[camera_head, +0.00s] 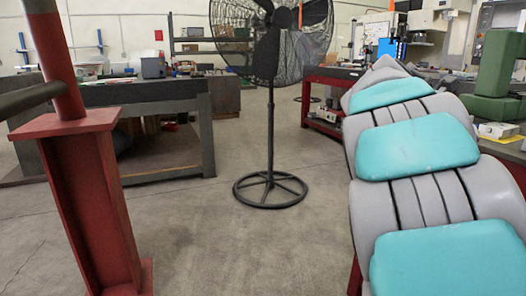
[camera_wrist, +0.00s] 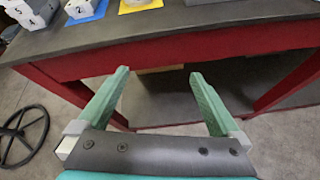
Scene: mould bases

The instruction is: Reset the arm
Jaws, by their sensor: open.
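My gripper (camera_wrist: 159,74) is open and empty in the wrist view, its two green fingers spread wide. The fingers point at the red front edge of a grey-topped workbench (camera_wrist: 160,48), and its open underside shows between and beyond them. In the head view my teal and grey arm (camera_head: 417,147) stretches from the lower right toward the red workbench (camera_head: 333,84). The gripper itself is hidden there behind the arm.
On the bench top stand grey blocks marked 5 (camera_wrist: 30,12) and 2 (camera_wrist: 84,8), and a yellow piece (camera_wrist: 138,5). A black pedestal fan (camera_head: 271,120) stands mid-floor. A red post (camera_head: 92,205) is at the left. Floor around the fan is clear.

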